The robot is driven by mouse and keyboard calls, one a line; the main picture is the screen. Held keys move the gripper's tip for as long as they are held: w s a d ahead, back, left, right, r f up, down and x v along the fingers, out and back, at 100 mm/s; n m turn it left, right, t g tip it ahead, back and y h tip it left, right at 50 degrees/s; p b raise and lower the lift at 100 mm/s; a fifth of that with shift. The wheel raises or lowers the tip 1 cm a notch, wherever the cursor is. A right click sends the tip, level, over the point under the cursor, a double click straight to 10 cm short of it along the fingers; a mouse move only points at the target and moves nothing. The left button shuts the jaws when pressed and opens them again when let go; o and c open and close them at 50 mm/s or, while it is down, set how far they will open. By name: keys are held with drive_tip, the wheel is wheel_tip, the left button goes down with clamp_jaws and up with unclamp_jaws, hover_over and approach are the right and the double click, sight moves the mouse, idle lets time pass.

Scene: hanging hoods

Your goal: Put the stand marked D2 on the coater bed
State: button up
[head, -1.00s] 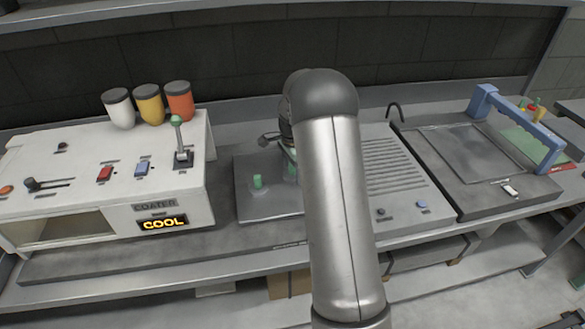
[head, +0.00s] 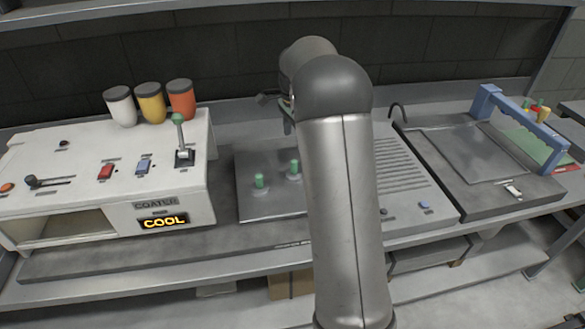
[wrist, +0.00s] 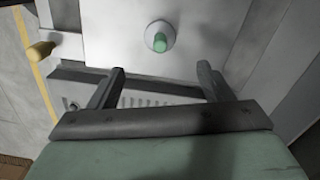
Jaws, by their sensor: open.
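Two small stands with green tops stand upright on a grey plate (head: 262,206) in the middle of the bench, a left one (head: 259,182) and a right one (head: 294,170). No D2 mark can be read on either. The wrist view shows one green-topped stand (wrist: 160,40) beyond my gripper (wrist: 161,68), whose fingers are apart with nothing between them. In the head view my gripper is mostly hidden behind my arm. The white coater (head: 110,175) is at the left, with a lit COOL display (head: 164,221) and a front opening (head: 65,226).
White, yellow and orange jars stand behind the coater. A lever with a green knob (head: 178,118) rises at the coater's right end. Right of my arm are a slotted panel (head: 395,170) and a dark tray with a blue frame (head: 520,125).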

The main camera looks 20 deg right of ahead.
drive_tip(key=s+a+r+n, duration=0.3)
drive_tip(key=s+a+n, duration=0.2)
drive_tip(key=s+a, duration=0.25)
drive_tip(key=s+a+f+n, duration=0.1)
drive_tip(key=s+a+n, duration=0.2)
drive_tip(key=s, duration=0.5)
drive_tip(key=s+a+f+n, duration=0.1)
drive_tip(key=s+a+n, duration=0.3)
drive_tip(key=s, duration=0.5)
drive_tip(key=s+a+f+n, duration=0.2)
drive_tip(key=s+n, duration=0.4)
drive_tip(key=s, duration=0.3)
drive_tip(key=shift+s+a, duration=0.2)
drive_tip(key=shift+a, duration=0.5)
drive_tip(key=shift+f, duration=0.1)
